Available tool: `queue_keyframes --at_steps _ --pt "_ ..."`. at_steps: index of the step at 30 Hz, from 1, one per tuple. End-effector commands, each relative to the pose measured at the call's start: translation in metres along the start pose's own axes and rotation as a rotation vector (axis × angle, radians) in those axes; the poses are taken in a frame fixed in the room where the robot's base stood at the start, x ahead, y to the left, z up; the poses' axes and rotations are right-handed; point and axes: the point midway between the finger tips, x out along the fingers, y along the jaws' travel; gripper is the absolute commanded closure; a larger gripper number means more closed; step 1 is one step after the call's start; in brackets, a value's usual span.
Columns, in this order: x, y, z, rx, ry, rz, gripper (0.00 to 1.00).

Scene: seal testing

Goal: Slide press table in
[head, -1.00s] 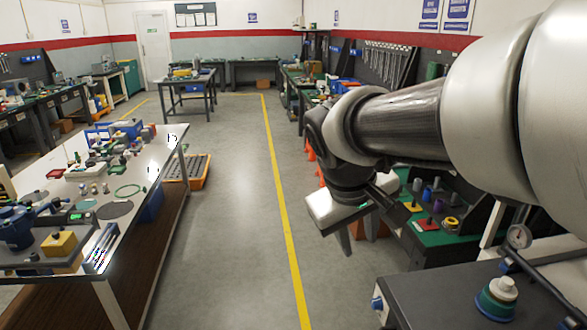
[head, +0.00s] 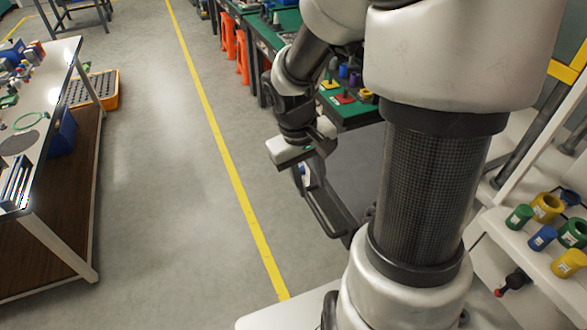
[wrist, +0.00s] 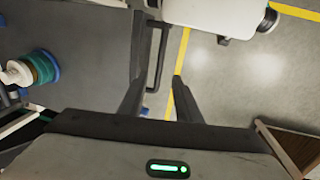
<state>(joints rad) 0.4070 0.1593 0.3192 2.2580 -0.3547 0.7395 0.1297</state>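The press table has a dark grey top (head: 355,175), partly hidden behind my arm in the head view. Its black bar handle (head: 325,208) stands out from the left side. In the wrist view the dark top (wrist: 75,50) fills the upper left, with the handle (wrist: 157,55) along its right edge. My gripper (head: 304,172) is at the far end of the handle in the head view. In the wrist view my gripper (wrist: 158,82) has its fingers apart, with the handle showing between them. I cannot tell whether either finger touches it.
A green-and-blue ring stack with a white cap (wrist: 35,70) stands on the top. Coloured cups (head: 545,207) sit on a white shelf at right. A white bench (head: 60,75) stands at left. The floor between bench and yellow line (head: 215,130) is clear.

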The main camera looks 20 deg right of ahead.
Motion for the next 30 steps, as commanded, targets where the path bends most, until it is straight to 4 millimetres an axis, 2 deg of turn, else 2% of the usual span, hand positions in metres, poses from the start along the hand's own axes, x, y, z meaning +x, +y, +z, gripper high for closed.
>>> queue_keyframes --at_steps 1,3,12,18,27,28,30 --pt "0.015 -0.001 0.001 0.0 -0.005 -0.002 0.69" --pt "0.031 -0.001 0.001 0.0 -0.004 -0.003 0.69" --pt "0.086 -0.001 0.001 0.0 -0.003 -0.002 0.69" --pt "0.102 -0.001 0.0 -0.001 0.0 -0.001 0.69" --pt "0.103 0.0 0.0 0.0 0.001 -0.001 0.69" --pt "0.103 0.0 0.0 0.0 0.001 -0.001 0.71" --pt "0.103 0.0 0.0 0.0 0.001 -0.001 0.82"
